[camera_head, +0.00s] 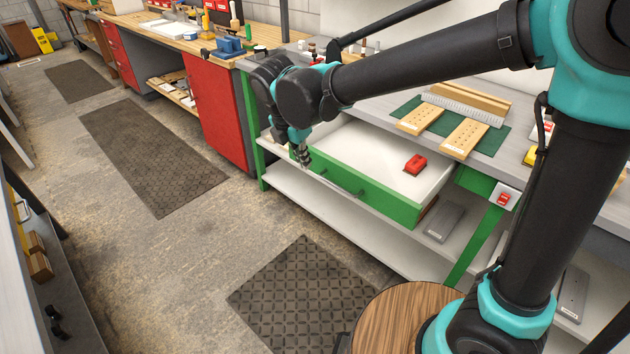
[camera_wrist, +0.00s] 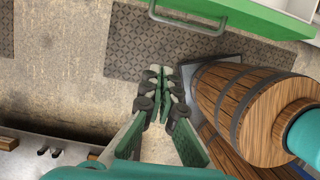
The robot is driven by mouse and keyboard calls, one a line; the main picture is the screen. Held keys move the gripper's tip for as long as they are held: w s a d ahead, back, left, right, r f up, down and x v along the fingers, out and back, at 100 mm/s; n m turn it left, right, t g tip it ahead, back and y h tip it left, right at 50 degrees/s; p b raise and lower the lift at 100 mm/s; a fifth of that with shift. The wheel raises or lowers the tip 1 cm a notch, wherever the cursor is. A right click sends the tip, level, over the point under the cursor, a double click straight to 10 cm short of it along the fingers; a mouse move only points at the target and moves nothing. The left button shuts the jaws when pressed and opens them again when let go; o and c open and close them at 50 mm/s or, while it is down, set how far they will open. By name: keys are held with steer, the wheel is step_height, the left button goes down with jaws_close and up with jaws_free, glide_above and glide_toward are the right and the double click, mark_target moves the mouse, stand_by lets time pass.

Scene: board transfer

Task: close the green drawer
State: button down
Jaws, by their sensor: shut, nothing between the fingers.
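The green drawer (camera_head: 365,191) stands pulled out from under the grey bench, its white inside showing and a red object (camera_head: 415,164) lying in it. Its bar handle is on the front face. In the wrist view the green drawer front (camera_wrist: 250,14) and its grey handle (camera_wrist: 188,30) show at the top edge. My gripper (camera_head: 303,160) is shut and empty. In the head view it appears at the left part of the drawer front; whether it touches cannot be told. In the wrist view the fingertips (camera_wrist: 160,75) are together, with floor behind them and the handle beyond.
A green mat with wooden blocks (camera_head: 465,137) lies on the bench top. A white lower shelf (camera_head: 300,195) runs below the drawer. A red cabinet (camera_head: 215,110) stands to the left. Dark floor mats (camera_head: 300,295) lie on open floor in front.

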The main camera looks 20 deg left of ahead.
mark_target(321, 177)
steer(key=shift+w+d+f, duration=0.4)
steer(key=shift+w+f, duration=0.65)
steer(key=shift+f, duration=0.65)
steer(key=shift+w+d+f, duration=0.45)
steer(key=shift+w+f, duration=0.6)
steer(key=shift+f, duration=0.7)
steer(key=shift+w+d+f, duration=0.4)
steer(key=shift+w+f, duration=0.65)
steer(key=shift+f, duration=0.65)
steer(key=w+d, duration=0.3)
steer(key=w, duration=0.5)
steer(key=w+d, duration=0.4)
steer(key=w, duration=0.5)
steer(key=w+d, duration=0.3)
steer(key=w, duration=0.5)
steer(key=shift+w+d, duration=0.3)
